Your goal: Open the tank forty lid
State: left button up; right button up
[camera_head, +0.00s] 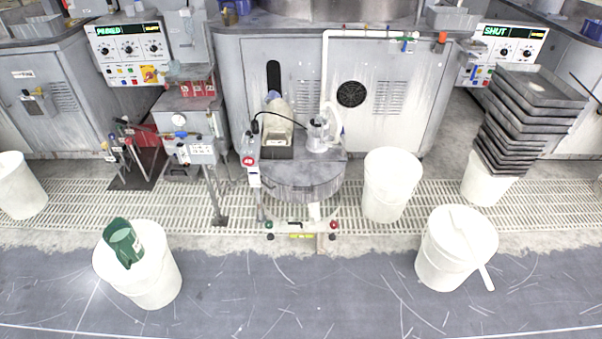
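No readable label marks any container as tank forty, so I cannot tell which lid is the named one. A round grey tank (303,190) stands at the centre, with a flat grey top. Neither of my grippers is in view.
A white barrel (390,190) stands right of the grey tank. Stacked dark trays (530,105) rest on another white barrel (487,185). Grey machine cabinets (400,120) line the back. A post-mounted box (200,152) stands left of centre. The dark front floor (300,300) between the front barrels is clear.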

aim_at(295, 173)
jog(key=i+l, duration=0.1)
jog(key=i, duration=0.75)
